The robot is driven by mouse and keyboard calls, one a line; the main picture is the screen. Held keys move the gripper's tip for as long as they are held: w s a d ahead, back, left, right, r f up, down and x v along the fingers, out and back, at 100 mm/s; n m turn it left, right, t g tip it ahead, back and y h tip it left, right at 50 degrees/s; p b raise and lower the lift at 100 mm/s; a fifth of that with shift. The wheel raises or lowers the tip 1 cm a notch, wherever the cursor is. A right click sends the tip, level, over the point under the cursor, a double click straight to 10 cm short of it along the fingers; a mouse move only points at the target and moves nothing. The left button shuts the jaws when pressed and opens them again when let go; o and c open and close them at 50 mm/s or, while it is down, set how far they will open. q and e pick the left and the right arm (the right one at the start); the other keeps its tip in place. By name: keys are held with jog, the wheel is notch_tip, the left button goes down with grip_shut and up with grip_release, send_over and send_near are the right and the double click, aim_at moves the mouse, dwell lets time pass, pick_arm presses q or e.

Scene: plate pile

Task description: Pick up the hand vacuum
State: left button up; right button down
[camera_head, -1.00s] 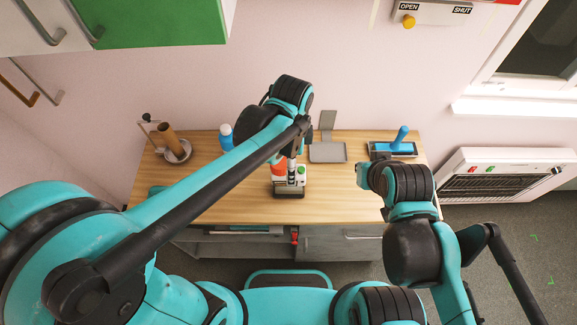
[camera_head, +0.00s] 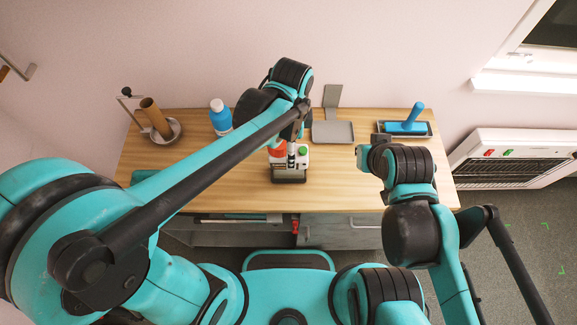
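The hand vacuum (camera_head: 289,174) stands on the wooden counter near its middle. It has a dark, partly clear lower part and white, red and green parts above. My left arm comes in from the left and bends down over it. My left gripper (camera_head: 291,148) is at the top of the vacuum, largely covered by my own wrist and forearm. I cannot see whether its fingers are apart or closed on it. My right gripper (camera_head: 363,156) is over the right part of the counter, away from the vacuum. It is small and its fingers are unclear.
On the wooden counter (camera_head: 230,187), a paper-roll holder (camera_head: 157,120) and a blue bottle (camera_head: 221,117) stand at the left. A grey dustpan-like piece (camera_head: 333,131) and a blue-handled tool on a tray (camera_head: 405,127) are at the back right. A heater (camera_head: 508,158) hangs at the right.

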pick_arm(q)
jog(key=f, duration=0.2)
jog(key=f+b, duration=0.1)
jog(key=f, duration=0.1)
jog(key=w+f+b, duration=0.1)
jog(key=f, duration=0.2)
jog(key=shift+a, duration=0.3)
jog(key=shift+c, duration=1.2)
grip_shut()
